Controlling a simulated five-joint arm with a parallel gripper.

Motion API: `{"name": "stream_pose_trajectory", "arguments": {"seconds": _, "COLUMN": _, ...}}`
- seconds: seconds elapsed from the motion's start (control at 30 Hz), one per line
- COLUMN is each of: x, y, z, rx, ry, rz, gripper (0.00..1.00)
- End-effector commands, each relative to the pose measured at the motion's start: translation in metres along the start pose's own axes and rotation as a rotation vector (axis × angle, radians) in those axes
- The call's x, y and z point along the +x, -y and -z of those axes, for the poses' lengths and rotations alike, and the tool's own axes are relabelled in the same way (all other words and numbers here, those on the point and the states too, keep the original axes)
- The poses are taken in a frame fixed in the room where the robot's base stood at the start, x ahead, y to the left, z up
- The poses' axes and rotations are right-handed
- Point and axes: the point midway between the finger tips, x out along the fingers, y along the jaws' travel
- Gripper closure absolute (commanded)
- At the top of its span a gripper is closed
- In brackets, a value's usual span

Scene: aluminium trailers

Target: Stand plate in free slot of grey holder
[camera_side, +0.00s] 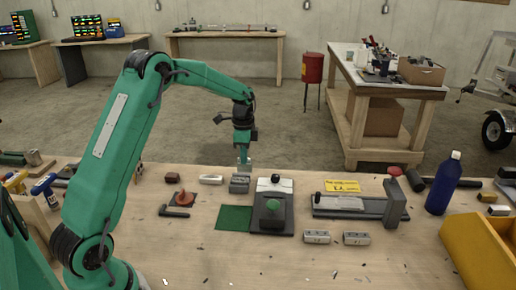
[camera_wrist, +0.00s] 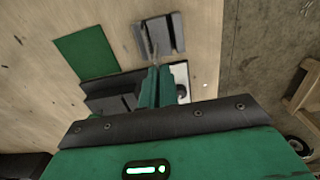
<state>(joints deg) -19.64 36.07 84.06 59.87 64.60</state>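The grey holder (camera_wrist: 176,30) is a small slotted block on the wooden bench. It also shows in the side view (camera_side: 239,184), below my gripper. My gripper (camera_side: 243,162) points down just above or at the holder; I cannot tell whether it touches. In the wrist view my green fingers (camera_wrist: 156,84) lie close together and point toward the holder. A thin grey strip runs from the fingertips over the holder. I cannot tell whether it is the plate or part of the fingers, nor whether the fingers grip it. The slots are too small to tell which is free.
A green mat (camera_side: 233,218) and a dark fixture (camera_side: 272,226) with a green knob lie in front of the holder. A pale block (camera_side: 210,179) sits left of it. A long grey fixture (camera_side: 375,209), blue bottle (camera_side: 444,184) and yellow bin (camera_side: 482,256) stand right. The front middle is mostly clear.

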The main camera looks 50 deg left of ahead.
Motion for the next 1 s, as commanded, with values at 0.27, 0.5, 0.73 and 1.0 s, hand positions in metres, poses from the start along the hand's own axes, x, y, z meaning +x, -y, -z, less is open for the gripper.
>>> {"name": "stream_pose_trajectory", "arguments": {"seconds": 0.27, "x": 0.018, "y": 0.024, "z": -0.017, "rx": 0.0, "ry": 0.0, "rz": 0.0, "gripper": 1.0}}
{"name": "stream_pose_trajectory", "arguments": {"seconds": 0.5, "x": 0.019, "y": 0.025, "z": -0.018, "rx": 0.001, "ry": 0.0, "rz": 0.0, "gripper": 1.0}}
{"name": "stream_pose_trajectory", "arguments": {"seconds": 0.73, "x": 0.039, "y": 0.024, "z": -0.018, "rx": 0.001, "ry": 0.001, "rz": -0.002, "gripper": 1.0}}
{"name": "stream_pose_trajectory", "arguments": {"seconds": 1.0, "x": 0.059, "y": 0.024, "z": -0.018, "rx": 0.001, "ry": 0.0, "rz": -0.001, "gripper": 1.0}}
